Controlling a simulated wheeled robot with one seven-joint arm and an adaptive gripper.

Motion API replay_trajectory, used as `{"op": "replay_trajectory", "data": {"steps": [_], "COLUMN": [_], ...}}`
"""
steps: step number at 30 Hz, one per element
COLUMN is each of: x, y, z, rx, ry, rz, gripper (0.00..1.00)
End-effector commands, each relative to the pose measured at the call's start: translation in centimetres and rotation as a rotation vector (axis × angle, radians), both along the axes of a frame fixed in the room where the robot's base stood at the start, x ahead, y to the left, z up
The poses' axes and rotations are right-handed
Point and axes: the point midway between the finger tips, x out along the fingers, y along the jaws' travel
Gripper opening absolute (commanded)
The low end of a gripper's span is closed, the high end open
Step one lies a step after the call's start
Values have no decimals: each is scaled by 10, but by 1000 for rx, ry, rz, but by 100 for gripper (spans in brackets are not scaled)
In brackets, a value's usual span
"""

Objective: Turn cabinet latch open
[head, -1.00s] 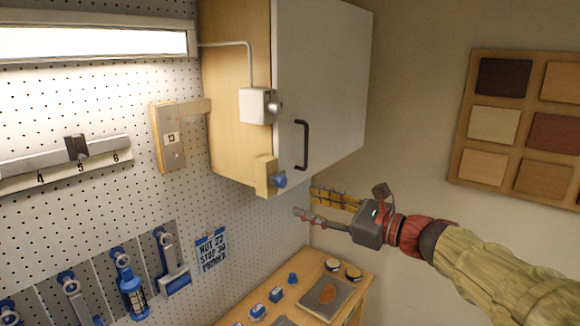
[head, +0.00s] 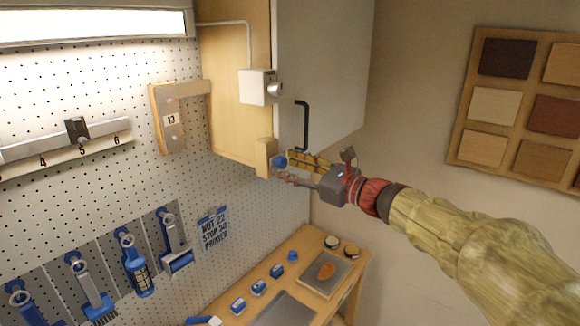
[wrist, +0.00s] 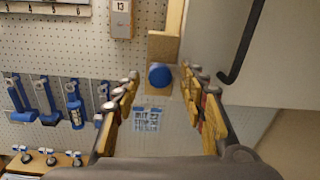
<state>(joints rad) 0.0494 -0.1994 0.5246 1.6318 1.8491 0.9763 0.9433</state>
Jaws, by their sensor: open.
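The cabinet (head: 330,75) hangs on the wall with its pale door shut. A blue latch knob (head: 280,162) sits on a wooden block (head: 264,158) at the cabinet's lower front corner. My gripper (head: 283,168) is at the knob, its fingers pointing left toward it. In the wrist view the blue knob (wrist: 159,76) shows between and just beyond the fingertips of my open gripper (wrist: 160,80). I cannot tell whether a finger touches it.
A black door handle (head: 302,125) is just above my fingers. Below, a wooden bench (head: 310,245) holds several small blue-marked items. Tools hang on the pegboard at left.

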Motion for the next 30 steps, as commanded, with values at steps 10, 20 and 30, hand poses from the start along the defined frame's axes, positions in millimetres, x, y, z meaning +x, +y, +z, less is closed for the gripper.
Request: {"op": "replay_trajectory", "data": {"steps": [10,20,30], "x": [0,0,0], "y": [0,0,0], "z": [0,0,0], "rx": [0,0,-3], "ry": [0,0,-5], "rz": [0,0,0], "gripper": [28,9,0]}}
